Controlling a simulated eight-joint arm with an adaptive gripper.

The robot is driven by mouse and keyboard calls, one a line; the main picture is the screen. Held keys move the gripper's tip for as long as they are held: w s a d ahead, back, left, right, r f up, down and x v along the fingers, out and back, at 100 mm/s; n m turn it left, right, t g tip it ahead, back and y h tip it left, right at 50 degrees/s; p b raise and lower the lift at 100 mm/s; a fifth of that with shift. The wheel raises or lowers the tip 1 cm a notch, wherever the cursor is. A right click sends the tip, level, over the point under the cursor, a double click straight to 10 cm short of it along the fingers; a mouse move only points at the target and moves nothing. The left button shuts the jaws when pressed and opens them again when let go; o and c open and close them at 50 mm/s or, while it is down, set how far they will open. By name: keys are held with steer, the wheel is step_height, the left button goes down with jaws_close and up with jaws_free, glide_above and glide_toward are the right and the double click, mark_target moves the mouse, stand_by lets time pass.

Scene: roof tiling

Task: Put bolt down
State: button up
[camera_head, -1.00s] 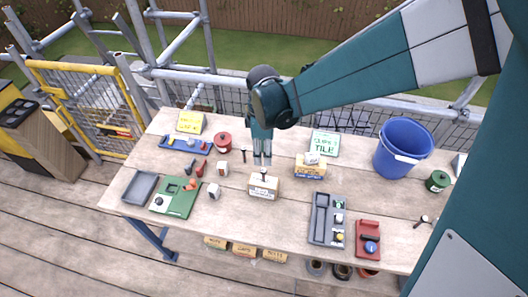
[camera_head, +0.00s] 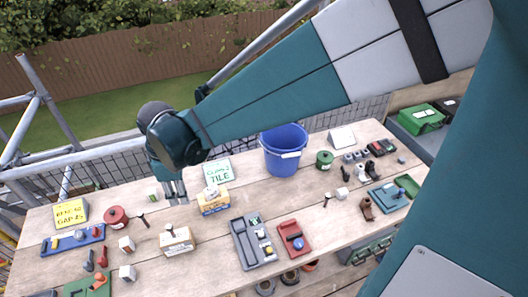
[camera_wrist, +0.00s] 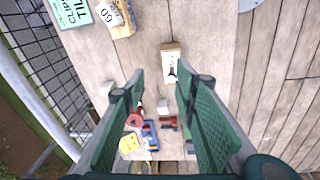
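A bolt (camera_head: 169,230) with a light head stands on top of a small wooden labelled box (camera_head: 179,243) on the table. In the wrist view, the box (camera_wrist: 172,53) and the bolt (camera_wrist: 172,74) lie just beyond the fingertips. My gripper (camera_head: 175,201) hangs above the table, behind and above the box, apart from the bolt. In the wrist view, my gripper (camera_wrist: 160,84) has its two green fingers spread with nothing held between them.
Behind stand a "TILE" sign (camera_head: 210,172), another wooden box (camera_head: 215,202) and a blue bucket (camera_head: 284,155). A grey tray (camera_head: 244,248) and a red tray (camera_head: 294,240) lie to the right.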

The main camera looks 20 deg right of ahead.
steer(key=s+d+r+m+t, duration=0.2)
steer(key=s+d+r+m, duration=0.2)
steer(key=d, duration=0.5)
steer(key=s+d+r+m+t, duration=0.2)
steer(key=s+d+m, duration=0.3)
steer(key=d, duration=0.4)
steer(key=s+d+r+m+t, duration=0.2)
steer(key=s+d+r+m, duration=0.2)
steer(key=d+m, duration=0.3)
steer(key=shift+s+d+r+h, duration=0.2)
steer(key=shift+d+r+h, duration=0.1)
steer(key=shift+d+r, duration=0.65)
steer(key=shift+d+f, duration=0.1)
